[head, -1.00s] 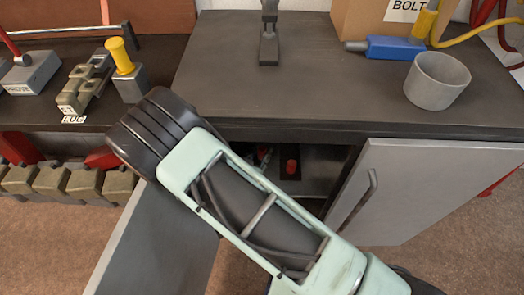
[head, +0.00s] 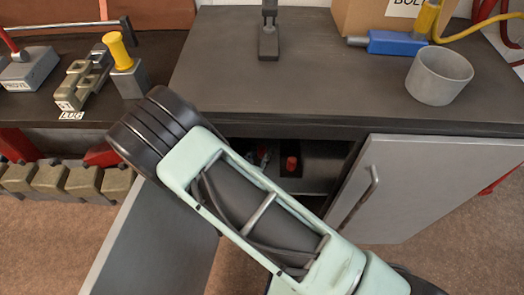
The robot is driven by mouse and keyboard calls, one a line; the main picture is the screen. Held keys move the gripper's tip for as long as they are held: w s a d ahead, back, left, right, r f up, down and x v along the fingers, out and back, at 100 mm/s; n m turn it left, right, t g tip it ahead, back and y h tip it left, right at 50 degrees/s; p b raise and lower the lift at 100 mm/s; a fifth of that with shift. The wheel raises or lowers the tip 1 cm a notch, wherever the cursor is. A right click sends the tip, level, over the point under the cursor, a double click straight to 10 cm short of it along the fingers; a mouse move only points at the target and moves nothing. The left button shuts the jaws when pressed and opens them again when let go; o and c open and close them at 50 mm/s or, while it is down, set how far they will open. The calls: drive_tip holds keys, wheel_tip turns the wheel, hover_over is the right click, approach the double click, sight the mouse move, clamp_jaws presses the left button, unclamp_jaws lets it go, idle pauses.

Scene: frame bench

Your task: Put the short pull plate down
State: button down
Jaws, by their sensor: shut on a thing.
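My arm (head: 245,205) crosses the lower middle of the head view, with a pale green link and a black ribbed joint at its upper left end. My gripper is not in view, and neither is anything it may hold. I cannot make out a short pull plate anywhere in this view. The grey bench top (head: 290,85) stretches behind the arm.
A dark upright bracket (head: 268,43) stands at the back of the bench. A grey cup (head: 439,76) and a blue tool (head: 398,43) are at right. Blocks and a yellow-topped piece (head: 121,55) are at left. Cabinet doors (head: 420,190) stand open below. The bench middle is clear.

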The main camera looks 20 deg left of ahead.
drive_tip(key=c, duration=1.7)
unclamp_jaws()
drive_tip(key=shift+c, duration=0.2)
drive_tip(key=shift+o, duration=0.4)
drive_tip(key=shift+f, duration=0.15)
drive_tip(key=v, duration=1.2)
